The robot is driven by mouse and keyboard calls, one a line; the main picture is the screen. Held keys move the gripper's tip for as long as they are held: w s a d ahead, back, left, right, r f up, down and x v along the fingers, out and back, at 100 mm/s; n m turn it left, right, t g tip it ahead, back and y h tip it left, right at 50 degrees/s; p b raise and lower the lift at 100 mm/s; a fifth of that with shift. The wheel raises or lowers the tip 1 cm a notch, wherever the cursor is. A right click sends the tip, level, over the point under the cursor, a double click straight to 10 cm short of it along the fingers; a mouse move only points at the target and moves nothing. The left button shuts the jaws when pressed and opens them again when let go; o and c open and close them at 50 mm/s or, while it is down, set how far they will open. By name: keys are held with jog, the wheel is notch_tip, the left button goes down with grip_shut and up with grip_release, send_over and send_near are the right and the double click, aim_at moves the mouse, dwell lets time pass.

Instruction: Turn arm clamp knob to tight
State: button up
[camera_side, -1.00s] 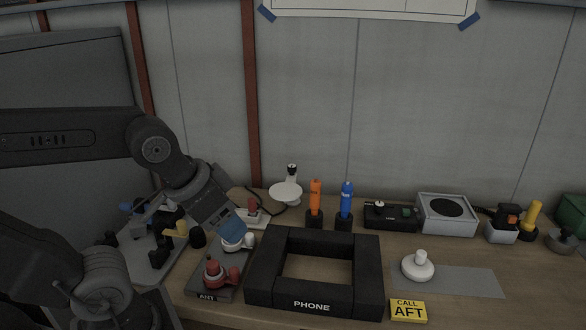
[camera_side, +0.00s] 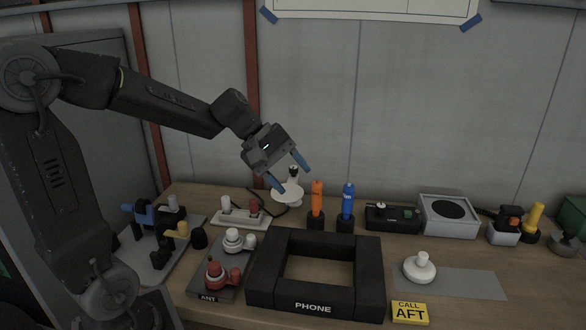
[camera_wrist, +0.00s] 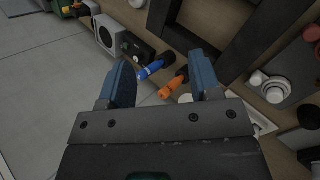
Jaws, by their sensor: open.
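My gripper (camera_side: 294,178) is open and empty, held up over the back left of the bench with its blue fingers pointing down and right. In the side view it overlaps a white round-headed fitting (camera_side: 287,191); I cannot tell the distance between them. In the wrist view the two blue fingers (camera_wrist: 160,66) are spread with nothing between their tips. A grey plate at the far left carries a black clamp-like fixture (camera_side: 165,240) with blue, grey and yellow parts. Which part is the arm clamp knob, and its setting, I cannot tell.
A black base with a red valve (camera_side: 217,277) and a white valve (camera_side: 234,240) stands beside the black PHONE frame (camera_side: 315,303). Orange (camera_side: 317,199) and blue (camera_side: 348,198) handles stand upright behind it. A white knob (camera_side: 420,267) sits at right near a yellow CALL AFT sign (camera_side: 409,312).

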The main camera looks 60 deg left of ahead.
jog(key=w+a+f+n+t, duration=0.3)
jog(key=w+a+n, duration=0.35)
jog(key=a, duration=0.35)
jog(key=n+t+y, duration=0.3)
jog(key=n+t, duration=0.2)
jog(key=n, duration=0.8)
send_near(291, 167)
jog(key=x, duration=1)
jog(key=shift+w+d+f, duration=0.1)
jog(key=shift+w, duration=0.25)
jog(key=c, duration=0.9)
